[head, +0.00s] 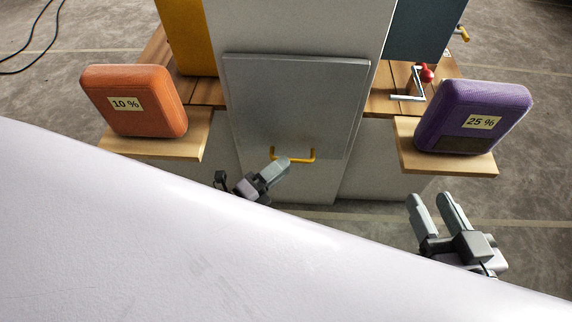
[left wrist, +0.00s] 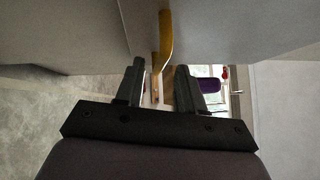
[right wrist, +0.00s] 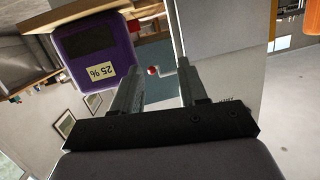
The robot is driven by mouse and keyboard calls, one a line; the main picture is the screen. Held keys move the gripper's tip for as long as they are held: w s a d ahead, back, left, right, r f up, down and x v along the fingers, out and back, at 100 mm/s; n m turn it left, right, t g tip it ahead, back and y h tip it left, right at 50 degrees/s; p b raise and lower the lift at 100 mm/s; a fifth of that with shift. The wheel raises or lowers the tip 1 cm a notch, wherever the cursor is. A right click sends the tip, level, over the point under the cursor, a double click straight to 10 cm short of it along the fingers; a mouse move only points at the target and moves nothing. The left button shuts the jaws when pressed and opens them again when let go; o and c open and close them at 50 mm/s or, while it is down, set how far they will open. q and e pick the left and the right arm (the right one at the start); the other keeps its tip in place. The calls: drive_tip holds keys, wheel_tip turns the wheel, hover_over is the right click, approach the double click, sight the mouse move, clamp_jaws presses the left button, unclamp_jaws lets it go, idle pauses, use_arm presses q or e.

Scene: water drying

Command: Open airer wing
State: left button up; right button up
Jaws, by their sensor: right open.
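The airer wing appears to be the flat grey panel (head: 295,105) on the front of the tall grey unit in the head view. A yellow handle (head: 297,161) is at its lower edge. In the left wrist view the yellow handle (left wrist: 166,38) lines up with the gap between the two separated fingers (left wrist: 160,66); I see no contact. My right gripper (head: 436,198) is open and empty, below the purple box at the right. Its parted fingers also show in the right wrist view (right wrist: 160,68).
An orange box (head: 134,101) marked 10 % stands on a left wooden shelf. A purple box (head: 473,117) marked 25 % stands on a right shelf. A crank with a red knob (head: 427,74) is behind it. A large pale surface (head: 120,240) fills the lower foreground.

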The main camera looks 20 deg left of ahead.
use_arm(q)
drive_tip(key=shift+x, duration=1.2)
use_arm(e)
drive_tip(key=shift+s+d+r, duration=0.1)
drive_tip(key=shift+d, duration=0.15)
use_arm(q)
clamp_jaws()
drive_tip(key=shift+s, duration=0.1)
use_arm(e)
drive_tip(key=shift+r, duration=0.15)
